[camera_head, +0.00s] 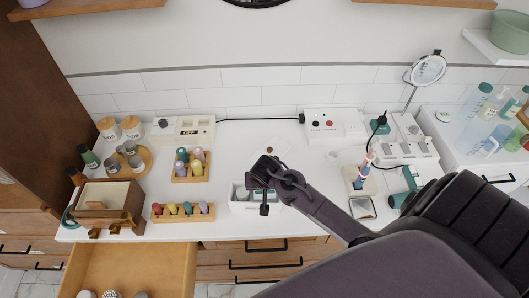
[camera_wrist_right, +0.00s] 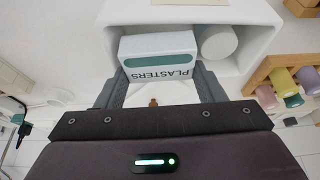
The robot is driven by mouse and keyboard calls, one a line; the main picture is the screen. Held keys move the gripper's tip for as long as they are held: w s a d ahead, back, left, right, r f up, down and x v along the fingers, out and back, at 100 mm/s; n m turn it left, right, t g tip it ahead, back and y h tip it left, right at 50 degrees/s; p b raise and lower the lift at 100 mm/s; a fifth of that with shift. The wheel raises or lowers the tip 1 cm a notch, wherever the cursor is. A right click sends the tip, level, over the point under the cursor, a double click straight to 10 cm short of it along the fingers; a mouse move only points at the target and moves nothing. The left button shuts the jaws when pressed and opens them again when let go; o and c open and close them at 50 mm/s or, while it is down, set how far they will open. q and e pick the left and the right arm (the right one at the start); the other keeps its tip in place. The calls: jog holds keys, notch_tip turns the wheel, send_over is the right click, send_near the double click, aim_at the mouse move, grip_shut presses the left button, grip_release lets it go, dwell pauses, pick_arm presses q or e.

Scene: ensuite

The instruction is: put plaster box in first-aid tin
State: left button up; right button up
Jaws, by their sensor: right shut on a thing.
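The plaster box (camera_wrist_right: 158,52) is white with a green panel and the word PLASTERS. It sits between the fingers of my right gripper (camera_wrist_right: 160,88), which is shut on it. The open white first-aid tin (camera_wrist_right: 262,22) surrounds the box in the right wrist view; I cannot tell whether the box touches the tin's floor. A white roll (camera_wrist_right: 218,42) lies in the tin beside the box. In the head view my right gripper (camera_head: 264,202) is over the tin (camera_head: 238,207) at the counter's front and hides part of it. My left gripper is not in view.
Wooden racks of coloured bottles (camera_head: 183,212) stand left of the tin, with a wooden box (camera_head: 108,203) further left. A pale stand with a toothbrush (camera_head: 360,178) is to the right. An open drawer (camera_head: 130,268) juts out below the counter at left.

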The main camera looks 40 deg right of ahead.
jog(key=shift+f, duration=0.35)
jog(key=o, duration=0.9)
jog(key=shift+o, duration=0.2)
jog(key=shift+r, duration=0.55)
jog(key=b+v, duration=0.2)
jog(key=v, duration=1)
